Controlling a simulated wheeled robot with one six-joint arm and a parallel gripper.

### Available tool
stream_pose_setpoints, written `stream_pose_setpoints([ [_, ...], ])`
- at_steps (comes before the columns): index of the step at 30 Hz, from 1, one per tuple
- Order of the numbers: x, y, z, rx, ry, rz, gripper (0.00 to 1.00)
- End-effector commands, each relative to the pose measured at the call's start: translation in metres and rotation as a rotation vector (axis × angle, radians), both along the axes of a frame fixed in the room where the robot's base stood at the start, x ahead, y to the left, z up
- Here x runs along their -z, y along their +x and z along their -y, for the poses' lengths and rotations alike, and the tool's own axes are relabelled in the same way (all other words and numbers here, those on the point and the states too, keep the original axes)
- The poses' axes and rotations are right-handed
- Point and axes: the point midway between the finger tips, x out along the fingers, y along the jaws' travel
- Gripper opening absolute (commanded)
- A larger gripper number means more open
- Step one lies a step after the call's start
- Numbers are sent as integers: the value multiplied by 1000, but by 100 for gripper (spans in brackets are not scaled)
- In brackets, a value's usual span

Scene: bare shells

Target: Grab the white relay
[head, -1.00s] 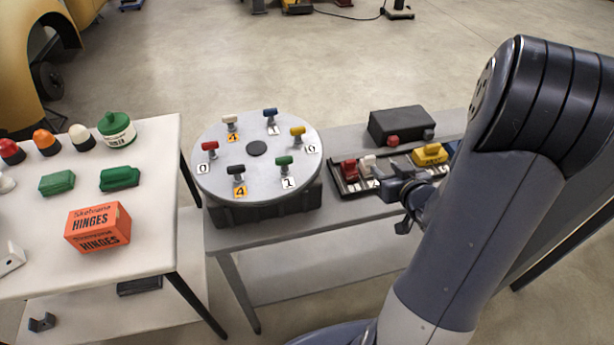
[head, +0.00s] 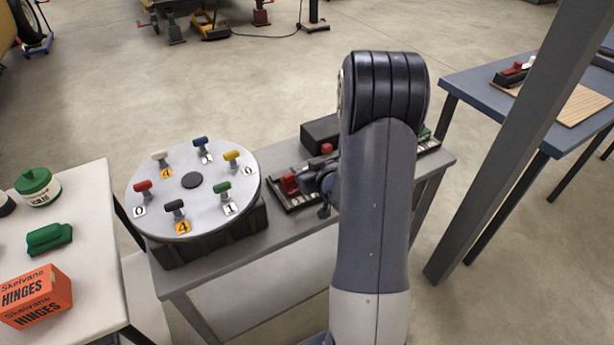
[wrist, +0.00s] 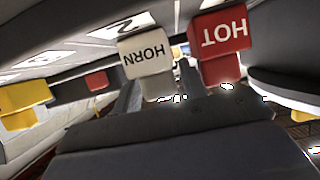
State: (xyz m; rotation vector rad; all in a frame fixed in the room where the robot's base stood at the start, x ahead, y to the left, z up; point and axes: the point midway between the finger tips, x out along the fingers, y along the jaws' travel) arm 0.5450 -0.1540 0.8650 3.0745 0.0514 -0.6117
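The white relay (wrist: 145,54) is a small block marked HORN, upside down in the wrist view. A red relay (wrist: 221,44) marked HOT stands close to its right. My gripper (wrist: 157,88) is right at the white relay, with one dark finger on each side of its lower part; the fingers look apart, and contact cannot be made out. In the head view my gripper (head: 314,182) is over the relay tray (head: 297,206), beside a red relay (head: 289,184). My arm and gripper hide the white relay there.
A round turntable (head: 192,208) with several coloured, numbered knobs stands left of the tray on the grey bench. A black box (head: 318,131) is behind. Yellow (wrist: 22,96) and other relays sit nearby. A pillar (head: 510,150) and blue table (head: 490,85) are right.

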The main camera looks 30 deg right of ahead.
Motion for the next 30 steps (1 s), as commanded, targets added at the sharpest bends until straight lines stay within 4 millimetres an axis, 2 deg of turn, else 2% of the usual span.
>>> stream_pose_setpoints([
  [9,3,6,-1,0,-1,0,40],
  [21,3,6,0,0,0,0,8],
  [30,-2,6,0,0,-1,2,8],
])
